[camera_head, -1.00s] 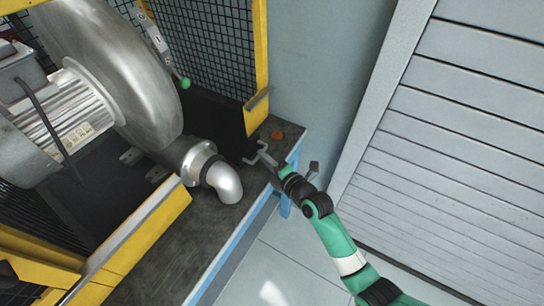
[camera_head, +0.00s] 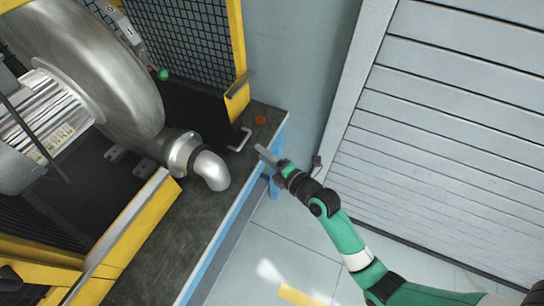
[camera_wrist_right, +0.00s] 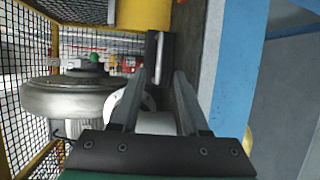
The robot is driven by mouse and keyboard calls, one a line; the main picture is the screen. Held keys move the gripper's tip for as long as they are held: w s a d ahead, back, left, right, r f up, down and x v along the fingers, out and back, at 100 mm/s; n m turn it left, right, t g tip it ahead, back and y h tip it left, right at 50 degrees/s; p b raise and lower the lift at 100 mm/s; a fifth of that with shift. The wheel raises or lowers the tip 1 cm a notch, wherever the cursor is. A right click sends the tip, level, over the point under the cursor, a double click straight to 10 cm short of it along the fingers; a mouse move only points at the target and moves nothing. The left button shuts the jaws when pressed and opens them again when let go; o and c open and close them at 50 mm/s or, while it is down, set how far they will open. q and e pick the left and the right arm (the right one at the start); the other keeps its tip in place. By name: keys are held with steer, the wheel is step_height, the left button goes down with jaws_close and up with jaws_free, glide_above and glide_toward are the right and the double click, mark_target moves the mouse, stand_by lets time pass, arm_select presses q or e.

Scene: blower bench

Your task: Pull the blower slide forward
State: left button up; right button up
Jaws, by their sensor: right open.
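The blower is a large silver housing (camera_head: 100,65) with a motor at left and a pipe elbow (camera_head: 210,170) facing the bench front. My left gripper is not in view.
A yellow-framed mesh guard (camera_head: 238,60) surrounds the blower. The dark bench top (camera_head: 200,205) has a blue front edge (camera_head: 215,255). A shutter (camera_head: 450,120) stands at right. The floor before the bench looks open.

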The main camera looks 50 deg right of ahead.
steer(key=s, duration=0.2)
steer(key=s+r, duration=0.1)
steer(key=s, duration=0.1)
steer(key=shift+s+a+p, duration=0.2)
steer(key=shift+s+p, duration=0.1)
